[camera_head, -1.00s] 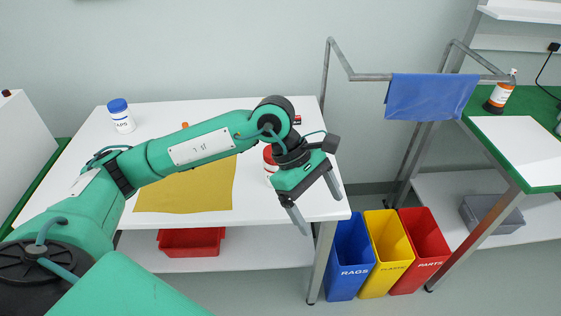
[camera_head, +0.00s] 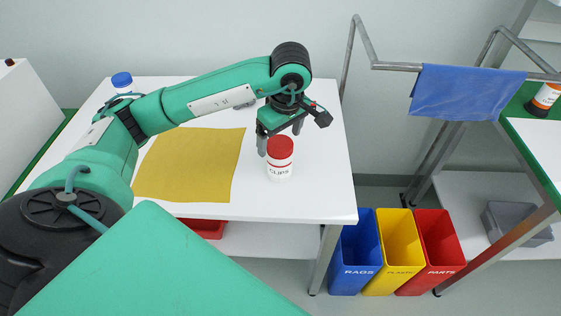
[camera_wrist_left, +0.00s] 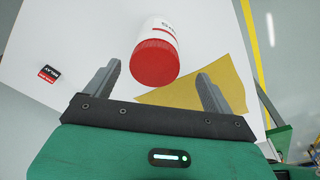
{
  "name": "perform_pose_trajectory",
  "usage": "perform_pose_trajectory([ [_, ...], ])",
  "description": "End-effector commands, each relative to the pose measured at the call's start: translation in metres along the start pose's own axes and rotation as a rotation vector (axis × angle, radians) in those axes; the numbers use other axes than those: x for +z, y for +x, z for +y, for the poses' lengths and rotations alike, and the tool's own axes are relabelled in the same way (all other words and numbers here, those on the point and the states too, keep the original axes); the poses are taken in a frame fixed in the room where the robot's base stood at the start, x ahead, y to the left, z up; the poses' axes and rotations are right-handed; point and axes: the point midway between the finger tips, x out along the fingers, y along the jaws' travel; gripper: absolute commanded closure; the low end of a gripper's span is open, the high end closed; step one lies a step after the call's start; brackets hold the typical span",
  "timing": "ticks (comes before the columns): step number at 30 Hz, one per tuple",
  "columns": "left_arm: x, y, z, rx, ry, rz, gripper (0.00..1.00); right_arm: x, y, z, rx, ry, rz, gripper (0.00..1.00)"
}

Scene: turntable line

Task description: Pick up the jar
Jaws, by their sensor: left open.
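A white jar with a red lid (camera_head: 280,160) stands upright on the white table, right of the yellow cloth. Its label seems to read CLIPS. My left gripper (camera_head: 280,137) is open and empty, just behind and above the jar in the head view. In the left wrist view the jar (camera_wrist_left: 156,58) shows lid first, between the lines of the two spread fingers (camera_wrist_left: 158,74). I see no contact with it. A second jar with a blue lid (camera_head: 122,82) stands at the table's back left, partly hidden by my left arm. My right gripper is not in view.
The yellow cloth (camera_head: 205,165) lies flat on the white table (camera_head: 310,195). A small red and black box (camera_wrist_left: 48,74) lies near the jar. Blue, yellow and red bins (camera_head: 438,240) stand right of the table. A blue cloth (camera_head: 465,95) hangs from a rail.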

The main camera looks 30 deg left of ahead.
Motion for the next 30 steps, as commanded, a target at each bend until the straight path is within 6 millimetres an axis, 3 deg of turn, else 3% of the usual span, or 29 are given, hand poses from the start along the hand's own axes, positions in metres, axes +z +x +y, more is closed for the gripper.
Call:
perform_pose_trajectory([
  [4,0.0,0.021,0.0,-0.004,0.0,-0.002,0.13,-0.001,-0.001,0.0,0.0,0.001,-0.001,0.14],
  [12,0.001,0.037,0.002,-0.002,0.0,-0.002,0.13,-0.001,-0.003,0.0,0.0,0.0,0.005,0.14],
  [16,0.003,0.056,0.006,-0.004,0.001,-0.003,0.13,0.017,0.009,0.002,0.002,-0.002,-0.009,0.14],
  [21,0.003,0.077,0.007,-0.002,0.0,-0.002,0.13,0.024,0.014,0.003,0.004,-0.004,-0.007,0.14],
  [30,0.003,0.083,0.008,0.0,0.001,-0.001,0.13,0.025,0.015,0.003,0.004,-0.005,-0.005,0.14],
])
